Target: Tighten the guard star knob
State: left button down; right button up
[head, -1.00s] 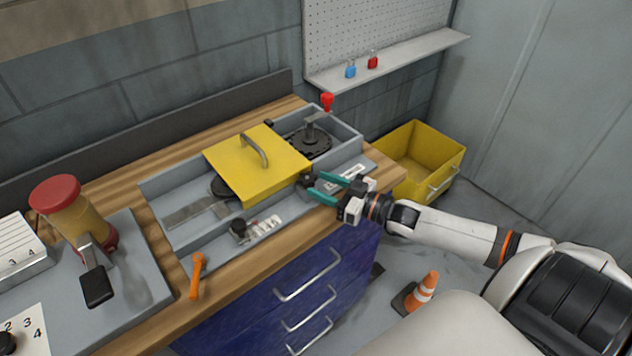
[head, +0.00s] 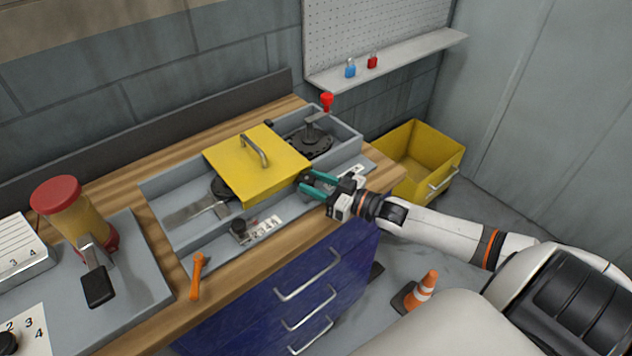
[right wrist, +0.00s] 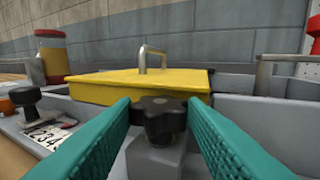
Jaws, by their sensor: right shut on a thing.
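The black guard star knob (right wrist: 160,120) sits at the front edge of the yellow guard (right wrist: 140,85), on a grey block, in the right wrist view. In the head view the knob (head: 304,177) is small at the right front corner of the yellow guard (head: 256,160). My right gripper (head: 306,183), with teal fingers, reaches it from the right. In the right wrist view its fingers (right wrist: 160,122) lie on both sides of the knob, shut on it. My left gripper is not in view.
The grey tray (head: 352,134) on the wooden bench holds a dark round fixture with a red-knobbed lever (head: 327,102). An orange lever (head: 197,276) and a black knob by a number scale (head: 240,229) are at the front. A yellow bin (head: 420,158) stands right of the bench.

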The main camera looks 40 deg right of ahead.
jog(key=shift+a+r+m+h+p, duration=0.1)
jog(key=shift+r+m+h+p, duration=0.1)
jog(key=shift+m+h+p, duration=0.35)
jog(key=m+h+p, duration=0.1)
jog(key=h+p, duration=0.1)
jog(key=m+t+h+p, duration=0.1)
jog(key=m+h+p, duration=0.1)
jog(key=h, duration=0.1)
jog(key=shift+s+a+t, duration=0.1)
jog(key=shift+a+t, duration=0.2)
jog(key=shift+a, duration=0.1)
jog(key=m+h+p, duration=0.1)
jog(key=m+h, duration=0.1)
jog(key=h, duration=0.1)
jog(key=shift+a+f+p, duration=0.1)
jog(key=shift+a+p, duration=0.1)
jog(key=shift+p, duration=0.1)
jog(key=shift+m+h, duration=0.75)
jog(key=shift+h, duration=0.5)
jog(key=o, duration=0.7)
jog(key=shift+f, duration=0.1)
